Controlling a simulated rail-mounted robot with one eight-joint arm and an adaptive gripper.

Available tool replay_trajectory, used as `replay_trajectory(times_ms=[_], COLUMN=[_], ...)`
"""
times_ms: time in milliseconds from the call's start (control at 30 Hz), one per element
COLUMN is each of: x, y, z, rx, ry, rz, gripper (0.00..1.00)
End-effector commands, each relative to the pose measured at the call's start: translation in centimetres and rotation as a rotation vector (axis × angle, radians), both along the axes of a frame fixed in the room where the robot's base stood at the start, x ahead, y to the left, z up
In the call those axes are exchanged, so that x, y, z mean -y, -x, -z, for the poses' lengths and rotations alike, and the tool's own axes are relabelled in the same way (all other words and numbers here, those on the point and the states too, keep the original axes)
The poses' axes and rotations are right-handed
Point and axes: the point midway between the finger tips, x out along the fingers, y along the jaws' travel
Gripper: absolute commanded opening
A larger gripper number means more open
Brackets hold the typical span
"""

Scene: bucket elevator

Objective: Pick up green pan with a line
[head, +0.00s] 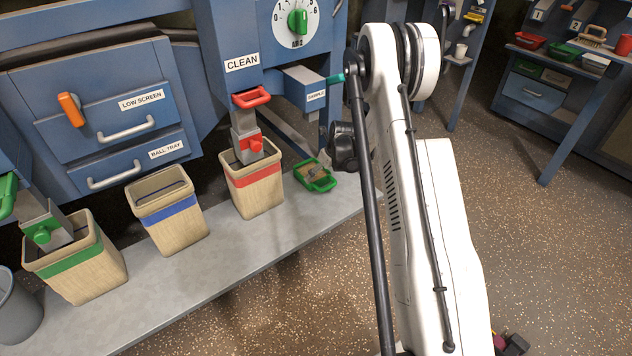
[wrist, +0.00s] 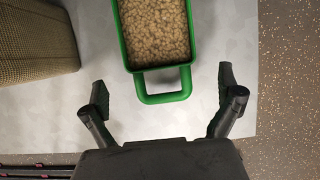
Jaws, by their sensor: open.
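A green pan (head: 319,187) lies on the grey ledge, to the right of the red-banded bin. The wrist view shows the pan (wrist: 128,62) full of tan grains, with its green loop handle (wrist: 165,98) toward me. I cannot make out a line on it. My gripper (wrist: 163,85) is open and empty, with one finger on each side of the handle and apart from it. In the head view my dark gripper (head: 343,148) is just above and right of the pan, partly hidden by my arm. A second green pan (head: 566,50) sits on the far right shelf.
Bins with red (head: 258,176), blue (head: 170,212) and green (head: 72,256) bands stand along the ledge (head: 235,262). The blue sample box (head: 306,92) juts out above the pan. Speckled floor lies beyond the ledge's edge. Red and white pans share the far shelf.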

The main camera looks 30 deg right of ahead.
Motion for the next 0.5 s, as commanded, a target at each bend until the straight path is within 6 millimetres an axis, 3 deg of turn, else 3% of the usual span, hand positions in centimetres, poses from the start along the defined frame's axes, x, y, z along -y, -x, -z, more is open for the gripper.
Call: replay_trajectory(times_ms=[400, 500], x=[-0.5, -0.5], y=[-2.8, -3.4], z=[0.0, 1.4], rx=[0.000, 0.000], ry=[0.001, 0.002], rz=[-0.002, -0.001], gripper=[1.00, 1.00])
